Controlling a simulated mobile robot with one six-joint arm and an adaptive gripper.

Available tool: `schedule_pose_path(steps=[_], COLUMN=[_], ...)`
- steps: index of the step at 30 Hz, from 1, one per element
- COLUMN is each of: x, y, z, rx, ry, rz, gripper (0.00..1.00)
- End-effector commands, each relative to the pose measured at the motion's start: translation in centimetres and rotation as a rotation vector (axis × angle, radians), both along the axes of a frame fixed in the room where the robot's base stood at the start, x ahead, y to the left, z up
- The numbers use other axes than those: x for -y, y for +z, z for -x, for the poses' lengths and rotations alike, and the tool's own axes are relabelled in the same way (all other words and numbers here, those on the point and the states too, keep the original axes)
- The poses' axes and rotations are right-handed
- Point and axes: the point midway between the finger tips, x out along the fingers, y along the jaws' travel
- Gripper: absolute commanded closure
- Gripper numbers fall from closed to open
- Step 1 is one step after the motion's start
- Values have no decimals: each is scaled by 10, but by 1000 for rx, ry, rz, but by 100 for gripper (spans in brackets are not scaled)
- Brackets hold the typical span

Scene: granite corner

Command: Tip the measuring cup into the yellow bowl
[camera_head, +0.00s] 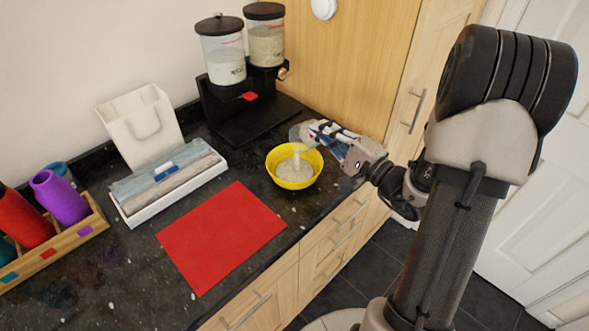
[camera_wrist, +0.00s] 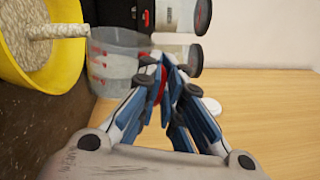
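The yellow bowl (camera_head: 294,184) stands on the dark counter with pale grain in it. Its yellow wall also shows in the wrist view (camera_wrist: 62,78), at the left. The clear measuring cup (camera_wrist: 118,62) has red marks and is tilted over the bowl's edge; it also shows in the head view (camera_head: 298,132). A pale, grainy column (camera_wrist: 60,32) runs from the cup to the grain in the bowl and looks like a falling stream. My gripper (camera_wrist: 162,75) is shut on the cup at a red part, mostly hidden by the fingers.
A black stand (camera_head: 232,120) with two lidded grain dispensers (camera_head: 224,62) is behind the bowl. A red mat (camera_head: 222,238) lies left of the bowl. A white tray (camera_head: 140,216), a white bag-like holder (camera_head: 142,125) and a wooden cup rack (camera_head: 92,226) stand farther left.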

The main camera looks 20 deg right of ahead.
Motion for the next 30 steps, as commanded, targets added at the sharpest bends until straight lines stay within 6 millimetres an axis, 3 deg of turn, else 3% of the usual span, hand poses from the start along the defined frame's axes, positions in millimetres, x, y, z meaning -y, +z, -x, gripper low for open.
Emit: schedule_pose_path(steps=[17,30], x=[-1,-10], y=[0,-4], z=[1,4], rx=[7,47], ry=[0,0], rz=[18,132], gripper=[100,100])
